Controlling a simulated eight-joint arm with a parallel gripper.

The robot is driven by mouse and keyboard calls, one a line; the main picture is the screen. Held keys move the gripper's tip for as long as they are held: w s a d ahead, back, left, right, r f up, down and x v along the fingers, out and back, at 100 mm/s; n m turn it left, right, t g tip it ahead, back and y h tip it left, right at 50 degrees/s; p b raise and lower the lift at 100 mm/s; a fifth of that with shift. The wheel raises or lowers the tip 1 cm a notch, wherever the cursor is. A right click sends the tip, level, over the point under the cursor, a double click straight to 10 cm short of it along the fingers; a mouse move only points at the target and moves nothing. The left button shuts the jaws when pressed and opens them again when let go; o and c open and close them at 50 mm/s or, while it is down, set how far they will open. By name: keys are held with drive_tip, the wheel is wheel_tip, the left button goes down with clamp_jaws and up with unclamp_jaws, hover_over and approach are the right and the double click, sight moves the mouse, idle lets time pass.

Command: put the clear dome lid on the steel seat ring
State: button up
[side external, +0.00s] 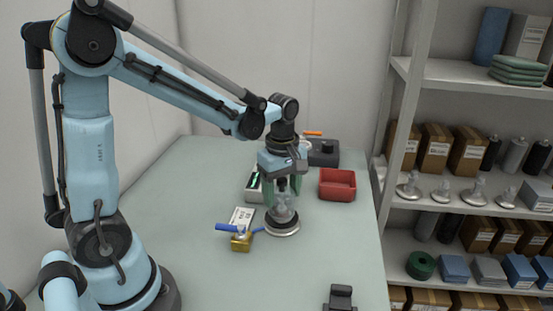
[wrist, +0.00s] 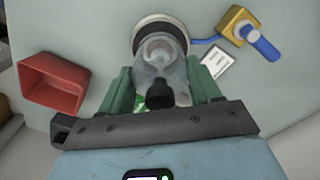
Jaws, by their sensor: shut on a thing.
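The clear dome lid (side external: 281,214) has a dark knob on top and is held between the green fingers of my gripper (side external: 282,203). In the wrist view the lid (wrist: 160,58) shows between the fingers of my gripper (wrist: 160,72), with its black knob toward the camera. The steel seat ring (side external: 282,230) is on the table directly below the lid. The ring (wrist: 143,30) also shows around the lid's far edge in the wrist view. The lid looks roughly upright and over the ring. I cannot tell whether its rim touches the ring.
A brass block (side external: 241,242) with a blue handle stands close left of the ring, near a white card (side external: 242,216). A red bin (side external: 337,186) and a dark box (side external: 323,154) stand behind. A black holder (side external: 340,299) is at the front. Shelves (side external: 460,200) stand right.

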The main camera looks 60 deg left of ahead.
sight(282, 179)
drive_tip(key=shift+f, duration=0.2)
drive_tip(key=shift+f, duration=0.15)
idle(0.3)
drive_tip(key=shift+f, duration=0.25)
idle(0.7)
drive_tip(key=o, duration=1.1)
drive_tip(key=shift+r, duration=0.1)
drive_tip(key=shift+r, duration=3.4)
